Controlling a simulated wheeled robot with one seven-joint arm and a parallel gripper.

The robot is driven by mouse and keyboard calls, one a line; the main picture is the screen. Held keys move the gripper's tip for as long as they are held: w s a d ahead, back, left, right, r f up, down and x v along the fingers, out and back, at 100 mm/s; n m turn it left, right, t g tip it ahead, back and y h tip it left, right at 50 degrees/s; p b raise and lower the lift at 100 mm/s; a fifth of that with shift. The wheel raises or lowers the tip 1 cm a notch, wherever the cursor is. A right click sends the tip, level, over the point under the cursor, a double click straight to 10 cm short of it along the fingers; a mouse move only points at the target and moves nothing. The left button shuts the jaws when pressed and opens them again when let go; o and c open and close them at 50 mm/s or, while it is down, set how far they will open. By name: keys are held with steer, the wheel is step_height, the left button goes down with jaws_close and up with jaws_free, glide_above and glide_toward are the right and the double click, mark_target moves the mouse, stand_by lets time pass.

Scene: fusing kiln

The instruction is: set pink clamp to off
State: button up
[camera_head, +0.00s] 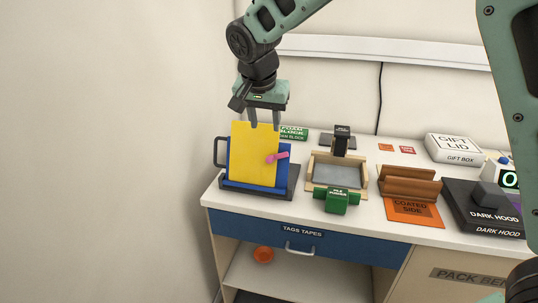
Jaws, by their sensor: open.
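The pink clamp (278,157) is a small lever on the right side of the yellow sheet (254,140), tilted slightly up to the right. The yellow sheet stands against a blue board (233,168) in a dark stand with a handle at its left. My gripper (264,124) points down with its jaws open, at the top edge of the yellow sheet, above and left of the clamp. Whether a fingertip touches the sheet I cannot tell.
Right of the stand are a wooden tray (313,182) with a green block (337,201) in front, a brown holder (408,182), a white gift box (452,148) and a dark hood box (485,222). A green block (293,133) lies behind the yellow sheet. A drawer (300,236) is below.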

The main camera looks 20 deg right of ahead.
mark_target(269, 157)
steer(key=p+x, duration=0.2)
steer(key=x, duration=1.2)
jaws_close()
